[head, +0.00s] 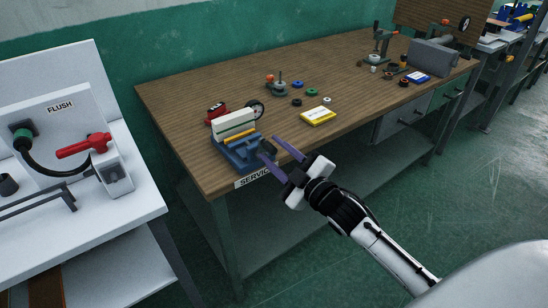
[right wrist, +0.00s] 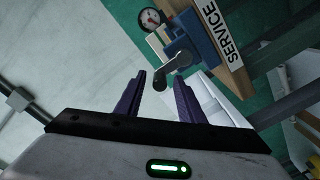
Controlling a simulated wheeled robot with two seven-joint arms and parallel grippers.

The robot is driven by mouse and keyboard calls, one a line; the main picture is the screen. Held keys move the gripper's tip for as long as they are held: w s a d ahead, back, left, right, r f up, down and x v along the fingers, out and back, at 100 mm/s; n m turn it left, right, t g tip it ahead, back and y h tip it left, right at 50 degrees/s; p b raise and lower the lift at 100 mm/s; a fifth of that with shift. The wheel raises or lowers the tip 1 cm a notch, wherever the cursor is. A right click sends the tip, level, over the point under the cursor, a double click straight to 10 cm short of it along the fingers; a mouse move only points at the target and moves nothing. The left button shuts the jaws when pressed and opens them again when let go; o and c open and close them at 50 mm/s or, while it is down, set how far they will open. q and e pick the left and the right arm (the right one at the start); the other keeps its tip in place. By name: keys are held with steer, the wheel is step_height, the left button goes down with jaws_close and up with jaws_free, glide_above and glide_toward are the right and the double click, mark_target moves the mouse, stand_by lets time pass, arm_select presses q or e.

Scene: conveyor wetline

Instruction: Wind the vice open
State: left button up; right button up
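The blue vice (head: 242,153) stands at the near left corner of the wooden bench, by the SERVICE label. A pale block with a yellow stripe (head: 234,125) stands at its jaws; whether it is clamped I cannot tell. My right gripper (head: 269,147) is open and empty, its purple fingers pointing at the front of the vice. In the right wrist view the vice (right wrist: 192,42) has a dark grey crank handle (right wrist: 170,70), which shows between and beyond the gripper's fingertips (right wrist: 159,75). I cannot tell whether they touch it. My left gripper is out of view.
The bench (head: 180,110) also holds a red device (head: 215,112), a yellow box (head: 318,116) and several small rings. The floor in front of the bench is clear.

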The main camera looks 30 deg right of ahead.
steer(key=s, duration=0.7)
steer(key=shift+d, duration=0.3)
steer(key=s+a+f+m+g, duration=0.2)
steer(key=s+a+f+g, duration=0.1)
steer(key=s+a+f, duration=0.2)
steer(key=s+a+f+m+g, duration=0.3)
steer(key=s+a+f, duration=0.2)
steer(key=s+f, duration=0.4)
steer(key=s+a+f+m+g+y, duration=0.1)
steer(key=s+a+f+m+g, duration=0.2)
steer(key=f, duration=1)
steer(key=s+a, duration=0.1)
steer(key=s, duration=0.2)
steer(key=shift+s+a+g, duration=0.3)
steer(key=shift+s+a, duration=0.1)
